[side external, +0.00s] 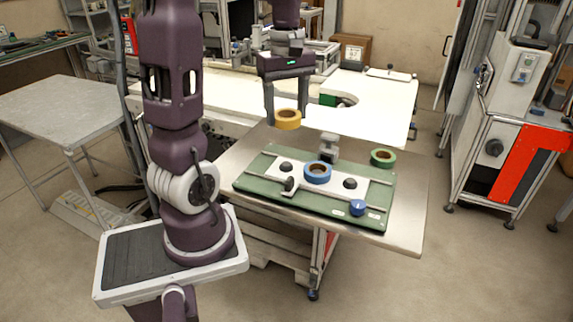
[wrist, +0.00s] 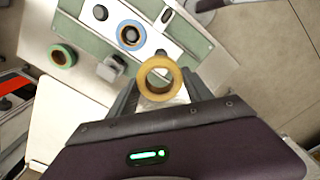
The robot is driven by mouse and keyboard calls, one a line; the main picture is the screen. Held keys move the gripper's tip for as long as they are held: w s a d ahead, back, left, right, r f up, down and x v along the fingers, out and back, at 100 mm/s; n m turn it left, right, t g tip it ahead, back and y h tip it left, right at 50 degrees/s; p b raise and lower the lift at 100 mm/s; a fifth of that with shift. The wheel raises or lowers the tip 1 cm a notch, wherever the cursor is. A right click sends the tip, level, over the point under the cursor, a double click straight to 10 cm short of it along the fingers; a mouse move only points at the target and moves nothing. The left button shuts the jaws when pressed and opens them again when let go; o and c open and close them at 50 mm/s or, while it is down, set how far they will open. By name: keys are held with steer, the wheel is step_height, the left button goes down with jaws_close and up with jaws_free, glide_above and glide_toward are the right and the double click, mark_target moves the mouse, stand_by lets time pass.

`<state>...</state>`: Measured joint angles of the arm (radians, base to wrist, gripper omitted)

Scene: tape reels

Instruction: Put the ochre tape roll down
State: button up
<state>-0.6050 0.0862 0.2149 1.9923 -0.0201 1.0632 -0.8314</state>
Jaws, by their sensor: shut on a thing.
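The ochre tape roll (side external: 287,120) is held up in the air between the fingers of my gripper (side external: 287,112), above the back left of the green board. In the wrist view the ochre roll (wrist: 159,78) sits between the two fingertips of my gripper (wrist: 160,90), its hole facing the camera. My gripper is shut on the roll. The roll is clear of the board and the table in both views.
A green board (side external: 256,190) with a white panel, black knobs and a blue knob (side external: 357,208) lies on the metal table (side external: 408,215). A blue tape roll (side external: 317,172) sits on the panel. A green tape roll (side external: 383,158) lies at the board's back right. A grey block (side external: 328,146) stands behind.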

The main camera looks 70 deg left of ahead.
mark_target(286, 163)
steer(key=f, duration=1)
steer(key=shift+s+d, duration=0.15)
steer(key=shift+d, duration=0.05)
steer(key=shift+f, duration=0.2)
steer(key=shift+f, duration=0.35)
steer(key=o, duration=1.3)
steer(key=shift+o, duration=0.2)
steer(key=shift+r, duration=0.1)
